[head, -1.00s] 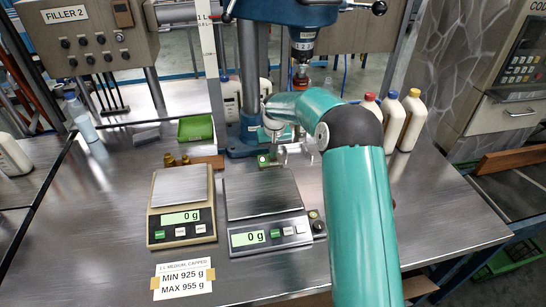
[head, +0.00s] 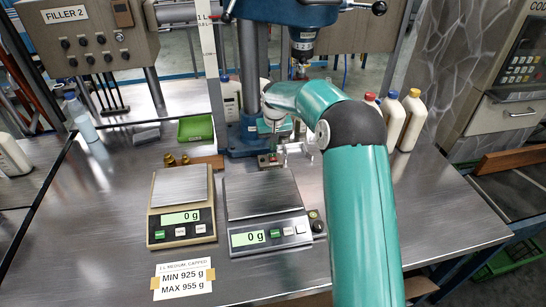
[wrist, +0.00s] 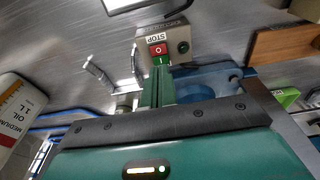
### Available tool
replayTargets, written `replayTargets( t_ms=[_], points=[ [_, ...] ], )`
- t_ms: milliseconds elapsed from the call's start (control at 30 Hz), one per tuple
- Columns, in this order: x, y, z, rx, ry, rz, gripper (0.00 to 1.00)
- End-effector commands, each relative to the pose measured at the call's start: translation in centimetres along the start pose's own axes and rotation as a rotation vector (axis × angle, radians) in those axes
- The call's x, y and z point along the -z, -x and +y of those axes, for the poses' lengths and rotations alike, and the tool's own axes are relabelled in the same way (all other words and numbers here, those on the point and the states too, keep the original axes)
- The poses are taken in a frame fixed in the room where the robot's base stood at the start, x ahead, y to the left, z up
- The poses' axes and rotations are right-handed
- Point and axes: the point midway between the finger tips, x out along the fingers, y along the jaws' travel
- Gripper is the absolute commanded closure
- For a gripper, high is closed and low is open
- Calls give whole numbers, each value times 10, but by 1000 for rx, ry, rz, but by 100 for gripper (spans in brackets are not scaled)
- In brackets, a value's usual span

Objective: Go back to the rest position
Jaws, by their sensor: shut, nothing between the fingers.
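My gripper (wrist: 158,82) shows in the wrist view as two green fingers pressed together, with nothing between them. Its fingertips overlap the lower part of a small control box (wrist: 165,45) with a red STOP button (wrist: 157,49); I cannot tell whether they touch it. In the head view my gripper is small and partly hidden, near the filler column's base (head: 243,140), just above the same small box (head: 269,160). My green arm reaches forward from the bottom right of the head view and bends at a black elbow.
Two scales (head: 181,208) (head: 264,205) reading 0 g stand in front. White capped bottles (head: 412,122) stand right of my arm. A green tray (head: 196,128), brass pieces (head: 176,160) and a clear bottle (head: 80,118) are at the left. The front-right tabletop is bare.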

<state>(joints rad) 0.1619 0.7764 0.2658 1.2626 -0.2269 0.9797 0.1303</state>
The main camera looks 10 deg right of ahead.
Motion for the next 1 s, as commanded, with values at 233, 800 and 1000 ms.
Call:
replayTargets(
  t_ms=[233,800,1000],
  points=[
    [3,18,0,0,1,1,100],
    [4,28,0,1,1,0,100],
    [-2,47,-3,-7,9,13,100]
  ],
)
